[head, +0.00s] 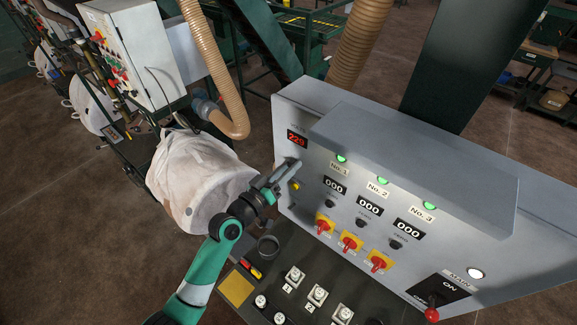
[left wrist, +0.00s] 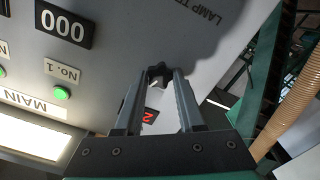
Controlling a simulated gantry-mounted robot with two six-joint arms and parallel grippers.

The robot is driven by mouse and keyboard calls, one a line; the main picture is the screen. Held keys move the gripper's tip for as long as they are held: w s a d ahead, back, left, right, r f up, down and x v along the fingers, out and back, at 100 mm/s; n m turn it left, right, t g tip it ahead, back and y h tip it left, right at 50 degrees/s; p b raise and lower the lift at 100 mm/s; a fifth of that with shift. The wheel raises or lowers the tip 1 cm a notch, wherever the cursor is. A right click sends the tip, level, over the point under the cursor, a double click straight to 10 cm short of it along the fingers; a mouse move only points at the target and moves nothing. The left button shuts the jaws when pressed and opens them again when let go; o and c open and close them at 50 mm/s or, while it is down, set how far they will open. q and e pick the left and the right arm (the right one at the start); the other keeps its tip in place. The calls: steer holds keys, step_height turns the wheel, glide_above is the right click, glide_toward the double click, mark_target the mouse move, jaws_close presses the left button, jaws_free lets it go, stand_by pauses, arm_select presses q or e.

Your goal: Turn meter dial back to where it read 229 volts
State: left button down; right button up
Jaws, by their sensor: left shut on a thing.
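The red voltage display (head: 297,138) is at the upper left of the grey panel face and seems to read 229; its last digit is small and hard to be sure of. Part of its red digits (left wrist: 149,115) also shows between my fingers in the left wrist view. The meter dial (left wrist: 158,73) is a small black lobed knob with a pale pointer mark. My left gripper (head: 291,166) reaches the panel just below the display. In the left wrist view its fingertips (left wrist: 158,73) are shut on the dial from both sides. In the head view the gripper hides the dial. My right gripper is out of view.
The grey panel (head: 400,215) carries counters, small black knobs and red-yellow switches (head: 350,243) right of my gripper. A yellow button (head: 295,186) is close below it. A console with buttons (head: 317,295) lies beneath. A white bulk bag (head: 190,175) hangs behind my left arm.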

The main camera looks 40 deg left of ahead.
arm_select(q)
steer(key=shift+n, duration=0.4)
steer(key=c, duration=0.5)
jaws_free()
steer(key=s+d+b, duration=0.1)
steer(key=s, duration=1)
steer(key=shift+s, duration=0.3)
